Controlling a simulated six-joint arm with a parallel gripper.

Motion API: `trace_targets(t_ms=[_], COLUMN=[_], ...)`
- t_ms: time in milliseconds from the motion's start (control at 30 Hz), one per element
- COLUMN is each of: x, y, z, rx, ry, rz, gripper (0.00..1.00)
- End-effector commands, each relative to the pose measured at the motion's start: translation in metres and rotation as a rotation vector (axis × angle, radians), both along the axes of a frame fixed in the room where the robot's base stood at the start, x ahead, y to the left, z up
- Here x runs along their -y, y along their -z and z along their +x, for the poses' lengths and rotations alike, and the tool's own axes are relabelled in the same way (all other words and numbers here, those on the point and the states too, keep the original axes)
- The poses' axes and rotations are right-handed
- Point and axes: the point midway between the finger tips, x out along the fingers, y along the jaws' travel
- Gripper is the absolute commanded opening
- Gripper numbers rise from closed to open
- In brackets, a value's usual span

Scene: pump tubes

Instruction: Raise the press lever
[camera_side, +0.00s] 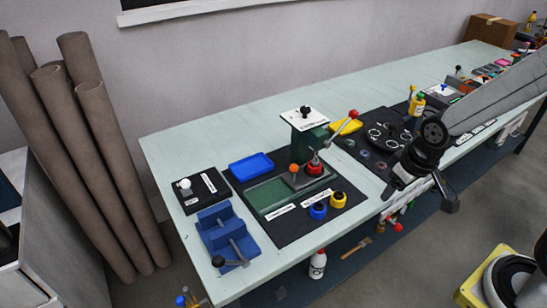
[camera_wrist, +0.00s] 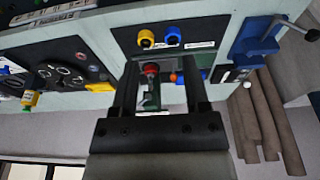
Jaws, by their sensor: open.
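The green press (camera_side: 308,140) stands on a dark base plate on the bench in the side view. A second red part (camera_side: 315,168) and an orange knob (camera_side: 293,168) sit low at the press. My gripper (camera_side: 420,192) is open and empty, to the right of the press and apart from the lever. In the wrist view, my gripper (camera_wrist: 160,62) has its two fingers spread, with a red part (camera_wrist: 150,67) seen between them; I cannot tell whether it is the lever knob.
Blue (camera_side: 318,211) and yellow (camera_side: 338,199) round parts lie in front of the press. A blue tray (camera_side: 251,167) and a blue vise (camera_side: 226,234) stand to its left. A dark board with rings (camera_side: 376,152) and a yellow bottle (camera_side: 417,104) are to the right.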

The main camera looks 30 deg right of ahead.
Motion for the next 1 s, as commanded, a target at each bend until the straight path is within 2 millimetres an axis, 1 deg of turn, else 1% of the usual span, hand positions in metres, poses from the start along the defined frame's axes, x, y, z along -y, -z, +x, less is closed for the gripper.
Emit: trace_targets(t_ms=[133, 167, 200, 233, 367, 467, 567, 667, 1000], x=[0.000, 0.000, 0.000, 0.000, 0.002, 0.004, 0.010, 0.018, 0.058], y=[0.000, 0.000, 0.000, 0.000, -0.001, -0.003, -0.006, -0.010, -0.022], z=[0.000, 0.000, 0.000, 0.000, 0.006, 0.016, 0.032, 0.054, 0.136], rx=[0.000, 0.000, 0.000, 0.000, -0.002, -0.007, -0.015, -0.028, -0.082], ry=[0.000, 0.000, 0.000, 0.002, 0.030, 0.088, 0.183, 0.309, 0.825], rz=[0.000, 0.000, 0.000, 0.000, 0.008, 0.024, 0.049, 0.084, 0.247], gripper=[0.59, 0.62, 0.75, 0.78, 0.78, 0.78, 0.78, 0.78, 0.78])
